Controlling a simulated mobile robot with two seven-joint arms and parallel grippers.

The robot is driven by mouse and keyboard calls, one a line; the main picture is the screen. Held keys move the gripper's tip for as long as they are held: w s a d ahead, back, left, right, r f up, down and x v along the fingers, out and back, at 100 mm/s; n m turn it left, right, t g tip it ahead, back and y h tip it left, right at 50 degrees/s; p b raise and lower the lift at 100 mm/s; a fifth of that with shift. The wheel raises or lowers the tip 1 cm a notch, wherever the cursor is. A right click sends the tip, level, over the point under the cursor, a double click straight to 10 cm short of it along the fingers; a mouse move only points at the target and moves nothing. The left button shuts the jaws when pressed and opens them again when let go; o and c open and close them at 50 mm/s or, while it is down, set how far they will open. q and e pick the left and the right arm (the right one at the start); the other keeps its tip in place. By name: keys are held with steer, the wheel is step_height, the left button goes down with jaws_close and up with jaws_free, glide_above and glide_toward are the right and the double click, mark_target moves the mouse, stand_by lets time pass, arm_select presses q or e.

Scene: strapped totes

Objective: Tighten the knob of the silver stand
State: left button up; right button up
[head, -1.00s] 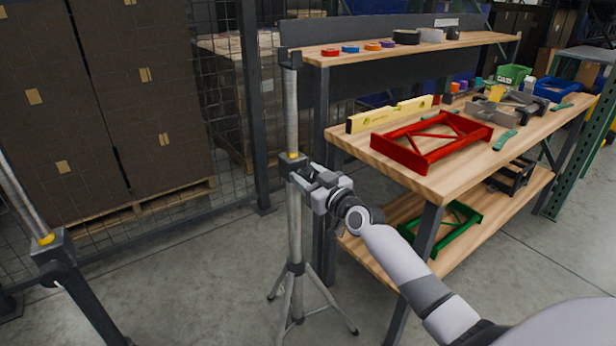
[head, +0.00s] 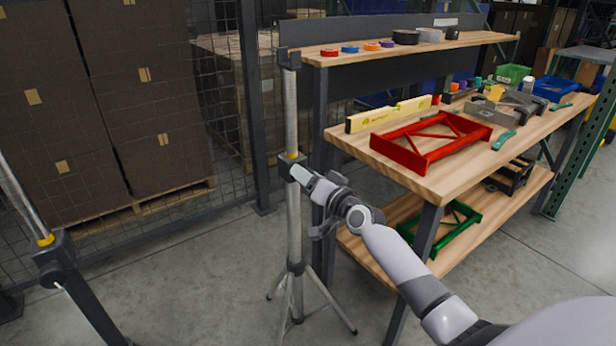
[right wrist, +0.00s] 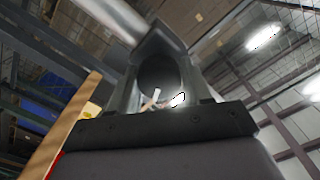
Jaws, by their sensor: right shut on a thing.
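The silver stand (head: 293,222) is upright on its tripod legs in the middle of the head view, with a dark collar and a yellow ring around its pole. My right gripper (head: 303,174) reaches the collar from the right and is shut on the knob. The fingers hide the knob in the head view. In the right wrist view, the knob (right wrist: 159,72) is a dark round shape between the fingertips of my right gripper (right wrist: 162,88), below the collar and the silver pole (right wrist: 112,16). My left gripper is not in view.
A second stand with dark legs (head: 84,300) is at the left edge. A wooden workbench (head: 440,187) stands close on the right, with a red frame (head: 432,141) and a yellow level (head: 388,114). A mesh fence and stacked boxes (head: 140,100) are behind. Floor around the tripod is clear.

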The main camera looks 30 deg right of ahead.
steer(key=m, duration=0.5)
steer(key=shift+d+m, duration=0.1)
steer(key=shift+m, duration=0.2)
steer(key=m+p, duration=0.1)
steer(key=m, duration=0.4)
steer(key=shift+f+m, duration=0.1)
steer(key=shift+m, duration=0.2)
steer(key=m+p, duration=0.1)
steer(key=m, duration=0.3)
steer(key=m+p, duration=0.1)
steer(key=m, duration=0.2)
steer(key=shift+f, duration=0.1)
steer(key=shift+m+p, duration=0.35)
steer(key=shift+m, duration=0.75)
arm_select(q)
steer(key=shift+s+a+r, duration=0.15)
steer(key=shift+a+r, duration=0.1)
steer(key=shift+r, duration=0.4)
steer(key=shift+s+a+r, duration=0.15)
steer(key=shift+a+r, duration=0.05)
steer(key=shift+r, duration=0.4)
arm_select(e)
steer(key=shift+f+m, duration=0.15)
steer(key=shift+m, duration=0.65)
arm_select(q)
steer(key=shift+p, duration=0.3)
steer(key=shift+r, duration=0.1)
arm_select(e)
steer(key=o, duration=1)
